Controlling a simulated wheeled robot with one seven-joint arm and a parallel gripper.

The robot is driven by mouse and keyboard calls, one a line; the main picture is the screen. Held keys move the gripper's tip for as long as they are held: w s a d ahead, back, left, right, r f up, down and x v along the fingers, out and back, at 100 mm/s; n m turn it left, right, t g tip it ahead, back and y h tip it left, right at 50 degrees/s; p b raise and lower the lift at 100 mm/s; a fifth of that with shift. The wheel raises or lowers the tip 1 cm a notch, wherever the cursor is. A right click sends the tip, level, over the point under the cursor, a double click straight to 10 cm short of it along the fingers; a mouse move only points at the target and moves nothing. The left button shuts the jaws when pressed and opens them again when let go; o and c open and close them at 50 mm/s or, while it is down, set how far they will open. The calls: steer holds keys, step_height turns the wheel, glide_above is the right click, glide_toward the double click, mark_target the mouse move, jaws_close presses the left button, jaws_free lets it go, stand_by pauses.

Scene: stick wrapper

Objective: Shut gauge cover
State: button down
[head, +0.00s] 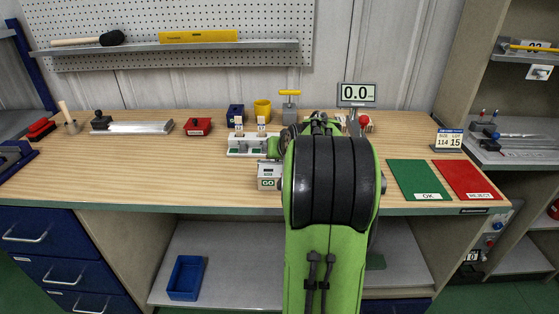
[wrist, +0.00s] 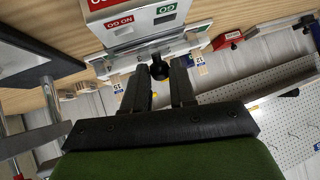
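A gauge box with a green GO label (head: 268,177) stands at the bench's front edge, just left of my arm in the head view. In the wrist view the gauge (wrist: 130,30) shows white faces with NO GO and GO labels. A dark round knob (wrist: 158,71) sticks out from a pale bar beside it. My gripper (wrist: 161,64) is open, with its two dark fingers on either side of the knob in the picture; I see gaps and no clear contact. I cannot tell for sure which part is the cover. My arm hides the gripper in the head view.
A white rack (head: 247,151) stands behind the gauge. Blue (head: 235,113) and yellow (head: 262,109) cups and a 0.0 display (head: 357,94) are at the back. A green OK mat (head: 415,178) and red REJECT mat (head: 464,178) lie right. The bench's left front is clear.

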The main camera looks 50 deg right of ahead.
steer(key=shift+s+a+f+b, duration=0.3)
steer(key=shift+f+b, duration=0.15)
steer(key=shift+f, duration=0.15)
steer(key=shift+s+a+f+b, duration=0.2)
steer(key=shift+a+f+b, duration=0.05)
steer(key=shift+f+b, duration=0.3)
steer(key=shift+s+a+f+b, duration=0.3)
steer(key=shift+f+b, duration=0.1)
steer(key=shift+f, duration=0.2)
steer(key=c, duration=0.9)
jaws_free()
steer(key=shift+c, duration=0.2)
steer(key=shift+s+r+g, duration=0.1)
steer(key=shift+g, duration=0.2)
steer(key=shift+s+r, duration=0.2)
steer(key=shift+r, duration=0.1)
steer(key=p+v, duration=0.3)
steer(key=v, duration=1.2)
steer(key=shift+a+p, duration=0.15)
steer(key=shift+p, duration=0.15)
